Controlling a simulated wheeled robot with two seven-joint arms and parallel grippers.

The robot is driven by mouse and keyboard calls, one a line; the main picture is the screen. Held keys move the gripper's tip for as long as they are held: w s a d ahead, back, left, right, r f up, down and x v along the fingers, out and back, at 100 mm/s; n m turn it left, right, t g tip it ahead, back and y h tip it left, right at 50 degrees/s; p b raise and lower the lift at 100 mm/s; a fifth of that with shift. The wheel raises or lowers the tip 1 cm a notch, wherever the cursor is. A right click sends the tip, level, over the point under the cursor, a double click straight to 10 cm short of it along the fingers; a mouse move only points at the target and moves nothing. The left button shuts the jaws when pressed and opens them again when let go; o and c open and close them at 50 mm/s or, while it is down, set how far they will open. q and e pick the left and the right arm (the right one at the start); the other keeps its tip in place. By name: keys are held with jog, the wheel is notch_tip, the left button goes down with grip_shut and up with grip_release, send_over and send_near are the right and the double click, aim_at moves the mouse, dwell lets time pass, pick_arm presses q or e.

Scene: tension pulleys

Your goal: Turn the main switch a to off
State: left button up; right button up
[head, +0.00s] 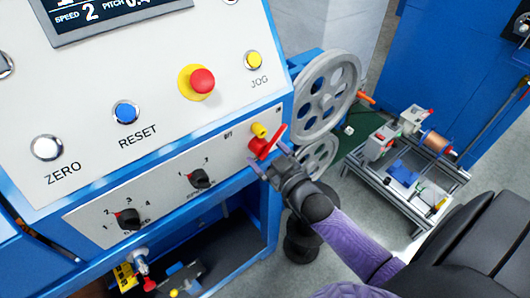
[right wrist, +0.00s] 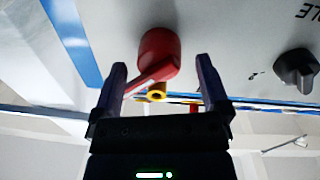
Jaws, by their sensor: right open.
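The main switch a (head: 262,145) is a red rotary handle on the lower white panel, near its right edge. Its lever slants up to the right in the head view. My right gripper (head: 272,164) is just in front of it, fingers open and pointing at the panel. In the right wrist view the red switch (right wrist: 158,52) shows between the two fingertips (right wrist: 160,72), its lever reaching down left toward the left finger. I cannot tell whether they touch. A small yellow part (head: 259,130) sits at the switch. My left gripper is out of view.
The panel carries black knobs (head: 199,178) (head: 128,219), a red emergency button (head: 201,81), and the JOG (head: 254,60), RESET (head: 126,112) and ZERO (head: 46,147) buttons. Grey pulleys (head: 327,97) stand right of the panel. A small wheeled cart (head: 400,205) stands farther right.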

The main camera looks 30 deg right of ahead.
jog(key=shift+w, duration=0.5)
grip_shut()
